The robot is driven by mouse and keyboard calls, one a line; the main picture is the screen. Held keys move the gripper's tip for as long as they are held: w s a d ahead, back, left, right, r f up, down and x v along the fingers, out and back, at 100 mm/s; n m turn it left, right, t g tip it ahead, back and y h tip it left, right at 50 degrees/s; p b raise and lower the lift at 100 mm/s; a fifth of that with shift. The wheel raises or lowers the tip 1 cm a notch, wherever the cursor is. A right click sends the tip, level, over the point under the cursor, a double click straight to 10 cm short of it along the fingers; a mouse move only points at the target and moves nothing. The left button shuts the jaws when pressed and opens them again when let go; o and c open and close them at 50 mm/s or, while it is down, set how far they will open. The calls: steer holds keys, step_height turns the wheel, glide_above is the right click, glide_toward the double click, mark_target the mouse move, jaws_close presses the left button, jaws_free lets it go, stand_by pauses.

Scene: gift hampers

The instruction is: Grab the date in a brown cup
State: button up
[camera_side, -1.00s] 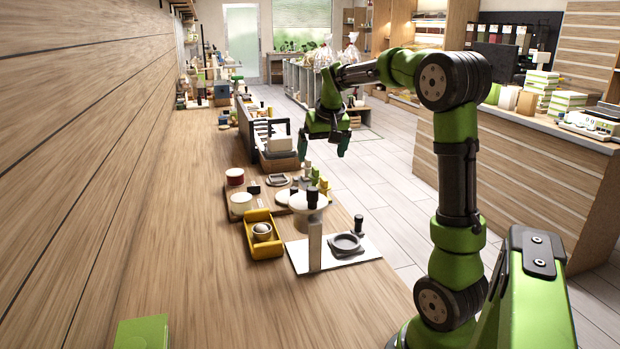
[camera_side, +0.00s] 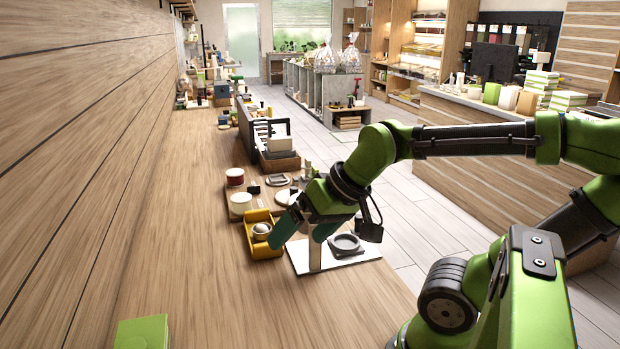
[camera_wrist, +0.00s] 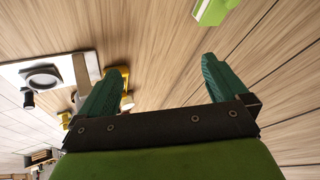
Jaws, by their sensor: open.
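My gripper (camera_side: 297,237) is open and empty, its two green fingers pointing down and left, just right of the yellow tray. In the wrist view its fingers (camera_wrist: 163,66) are spread over bare wood. The yellow tray (camera_side: 268,250) holds a small pale, round cup (camera_side: 262,229); a finger is close in front of it. I cannot make out a date or a clearly brown cup. In the wrist view the tray (camera_wrist: 125,72) shows only partly behind the left finger.
A white board (camera_side: 368,254) with a grey ring dish (camera_side: 345,242) lies under and right of my gripper. A red-and-white jar (camera_side: 235,177) and a cream jar (camera_side: 240,203) stand behind the tray. A green box (camera_side: 142,332) lies at the front left. The counter between is clear.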

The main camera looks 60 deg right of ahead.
steer(key=shift+s+a+r+n, duration=0.2)
steer(key=shift+s+a+n, duration=0.15)
steer(key=shift+a, duration=0.25)
steer(key=shift+c, duration=0.8)
steer(key=shift+a+r, duration=0.15)
steer(key=shift+r, duration=0.05)
